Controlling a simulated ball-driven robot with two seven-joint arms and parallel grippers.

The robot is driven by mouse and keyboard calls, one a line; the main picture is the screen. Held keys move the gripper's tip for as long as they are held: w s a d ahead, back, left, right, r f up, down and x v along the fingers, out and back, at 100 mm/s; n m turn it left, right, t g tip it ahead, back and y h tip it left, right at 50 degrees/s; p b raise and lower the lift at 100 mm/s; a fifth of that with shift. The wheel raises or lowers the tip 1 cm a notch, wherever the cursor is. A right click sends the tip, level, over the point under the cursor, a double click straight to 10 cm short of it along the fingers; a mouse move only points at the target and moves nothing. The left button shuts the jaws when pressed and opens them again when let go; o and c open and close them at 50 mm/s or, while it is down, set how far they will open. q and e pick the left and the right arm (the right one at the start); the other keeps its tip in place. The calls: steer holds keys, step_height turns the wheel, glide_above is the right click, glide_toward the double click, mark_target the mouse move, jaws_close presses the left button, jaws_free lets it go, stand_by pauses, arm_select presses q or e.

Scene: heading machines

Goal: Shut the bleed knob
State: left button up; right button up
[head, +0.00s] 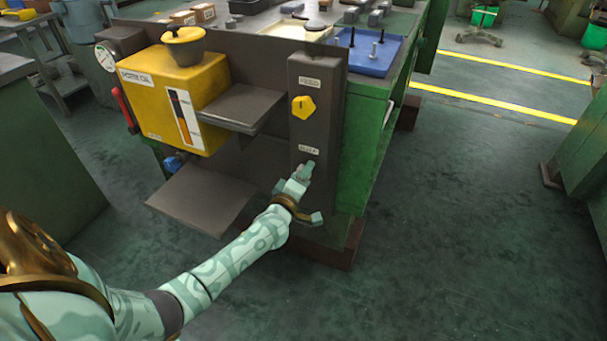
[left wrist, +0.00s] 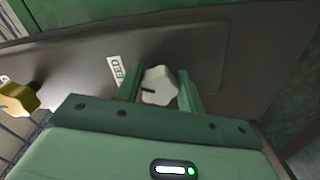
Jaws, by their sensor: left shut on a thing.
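The bleed knob (left wrist: 158,86) is white and lobed, with a dark mark on its left side in the left wrist view. It sits on a dark upright panel (head: 315,130) beside a white label (left wrist: 116,70) of which "EED" is readable. My left gripper (head: 306,171) is at the panel's lower label, and its fingers hide the knob in the head view. In the left wrist view, the left gripper's fingers (left wrist: 159,91) stand on either side of the knob, shut on it. My right gripper is not in view.
A yellow knob (head: 303,107) is higher on the same panel. A yellow oil box (head: 175,95), a grey shelf (head: 241,106) and a lower grey chute (head: 203,195) are to the left. A blue tray (head: 366,55) lies on top. Floor at right is clear.

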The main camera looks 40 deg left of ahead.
arm_select(q)
steer(key=n, duration=0.3)
steer(key=shift+r+n, duration=0.1)
steer(key=shift+n, duration=0.3)
steer(key=shift+c, duration=0.2)
steer(key=shift+n, duration=0.3)
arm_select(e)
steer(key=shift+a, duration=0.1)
arm_select(q)
steer(key=shift+o, duration=0.2)
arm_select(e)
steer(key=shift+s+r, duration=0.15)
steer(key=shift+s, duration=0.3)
